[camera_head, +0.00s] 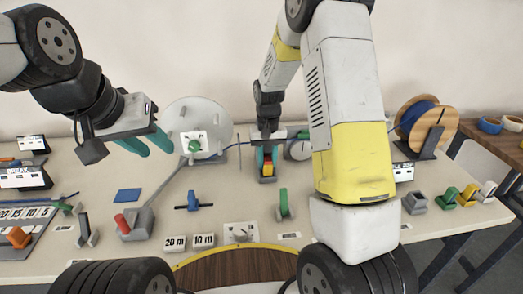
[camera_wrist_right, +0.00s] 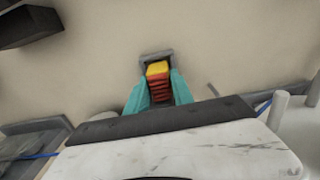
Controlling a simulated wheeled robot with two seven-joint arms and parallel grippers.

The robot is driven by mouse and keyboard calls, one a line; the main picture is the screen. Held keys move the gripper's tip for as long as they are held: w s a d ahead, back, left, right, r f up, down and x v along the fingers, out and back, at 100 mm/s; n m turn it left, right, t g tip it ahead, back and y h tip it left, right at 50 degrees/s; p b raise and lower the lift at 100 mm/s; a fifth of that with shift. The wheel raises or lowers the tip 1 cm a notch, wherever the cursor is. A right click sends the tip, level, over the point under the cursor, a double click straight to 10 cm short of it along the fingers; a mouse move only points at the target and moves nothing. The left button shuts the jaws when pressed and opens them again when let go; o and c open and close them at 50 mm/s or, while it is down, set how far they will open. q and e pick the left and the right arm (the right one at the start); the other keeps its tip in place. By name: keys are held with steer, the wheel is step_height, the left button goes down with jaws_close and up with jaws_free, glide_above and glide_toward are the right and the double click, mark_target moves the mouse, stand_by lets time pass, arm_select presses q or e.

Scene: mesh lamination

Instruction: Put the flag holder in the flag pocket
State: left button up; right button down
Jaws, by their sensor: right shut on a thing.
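My right gripper (camera_head: 267,158) points down at the back middle of the table. Its teal fingers are shut on the flag holder (camera_head: 268,168), a yellow and red block. In the right wrist view the flag holder (camera_wrist_right: 158,80) shows a yellow top and ridged red side between the fingers (camera_wrist_right: 158,92). The flag pocket, a small grey open box (camera_head: 267,180), is directly below it; its grey rim also shows in the wrist view (camera_wrist_right: 146,58). I cannot tell how deep the holder sits in it. My left gripper (camera_head: 147,143) is empty and open, raised at the left.
A pale disc with a crank (camera_head: 205,112) stands left of the pocket. A blue pad (camera_head: 127,195), a blue clamp (camera_head: 193,201) and a green-handled piece (camera_head: 284,204) lie nearer. A wooden spool (camera_head: 427,120) stands right. My right arm covers part of the table.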

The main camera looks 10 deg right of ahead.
mark_target(267, 162)
steer(key=shift+f, duration=0.25)
steer(key=shift+s+f, duration=0.15)
steer(key=shift+f, duration=0.25)
steer(key=c, duration=1.1)
jaws_free()
steer(key=shift+s+f, duration=0.1)
steer(key=shift+r, duration=0.5)
step_height(267, 162, up, 12)
steer(key=s+d+r+t+y, duration=0.2)
steer(key=s+r+t, duration=0.1)
steer(key=s+r, duration=0.9)
steer(key=s+r+t, duration=0.1)
steer(key=s+t, duration=0.2)
steer(key=s, duration=0.8)
steer(key=shift+s+d+r+n, duration=0.15)
steer(key=shift+s+d+n, duration=0.1)
steer(key=shift+d+n, duration=0.1)
